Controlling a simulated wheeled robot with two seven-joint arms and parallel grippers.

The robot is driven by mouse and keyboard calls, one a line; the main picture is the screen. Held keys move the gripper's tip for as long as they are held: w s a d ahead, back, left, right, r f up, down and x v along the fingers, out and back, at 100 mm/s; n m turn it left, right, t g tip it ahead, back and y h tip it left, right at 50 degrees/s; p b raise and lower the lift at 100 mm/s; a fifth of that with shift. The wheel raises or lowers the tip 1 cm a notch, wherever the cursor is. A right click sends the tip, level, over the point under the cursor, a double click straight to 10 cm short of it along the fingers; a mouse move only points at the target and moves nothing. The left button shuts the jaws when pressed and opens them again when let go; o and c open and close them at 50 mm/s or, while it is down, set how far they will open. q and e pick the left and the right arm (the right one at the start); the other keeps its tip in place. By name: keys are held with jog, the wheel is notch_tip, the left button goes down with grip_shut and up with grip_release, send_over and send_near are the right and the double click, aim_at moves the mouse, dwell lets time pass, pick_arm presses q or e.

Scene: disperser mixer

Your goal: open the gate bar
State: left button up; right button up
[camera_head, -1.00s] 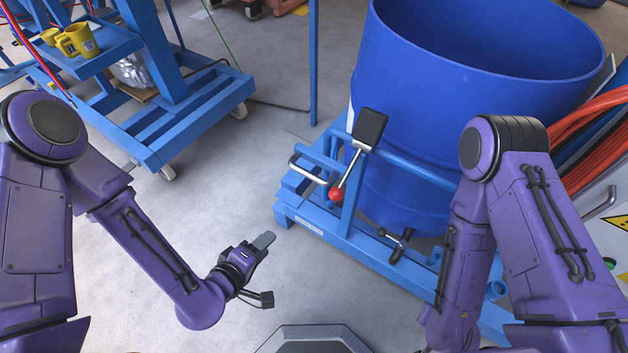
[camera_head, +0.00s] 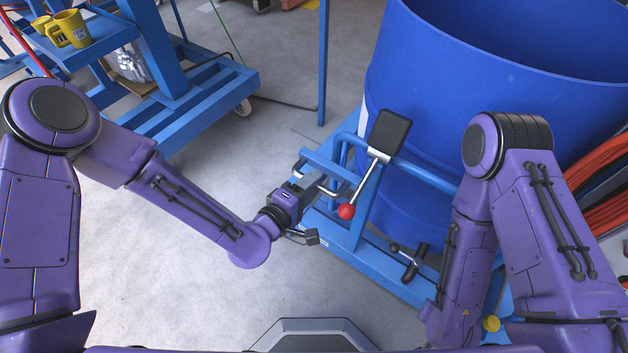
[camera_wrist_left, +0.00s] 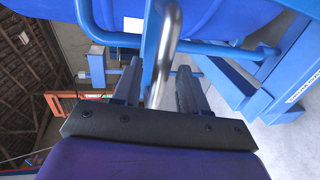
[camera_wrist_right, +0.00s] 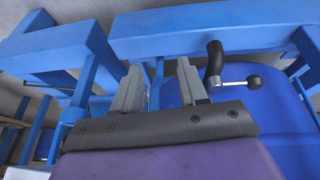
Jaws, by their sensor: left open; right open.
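The blue gate bar (camera_head: 425,174) runs across the front of the blue drum (camera_head: 450,95), with a black block and red-knobbed lever (camera_head: 346,210) at its left end. A silver bent handle (camera_wrist_left: 166,50) shows in the left wrist view, passing between the two fingers of my left gripper (camera_wrist_left: 160,88). The jaws are open around it, with no clear grip. In the head view my left gripper (camera_head: 318,198) is just left of the red knob, its fingertips partly hidden. My right gripper (camera_wrist_right: 158,85) is open and empty near the blue frame; my right arm hides it in the head view.
A blue cart with yellow mugs (camera_head: 70,30) stands at the upper left. Orange hoses (camera_head: 600,170) are at the right. The floor (camera_head: 190,260) between is clear.

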pick_arm(q)
jog(key=shift+x, duration=0.8)
jog(key=shift+c, duration=0.3)
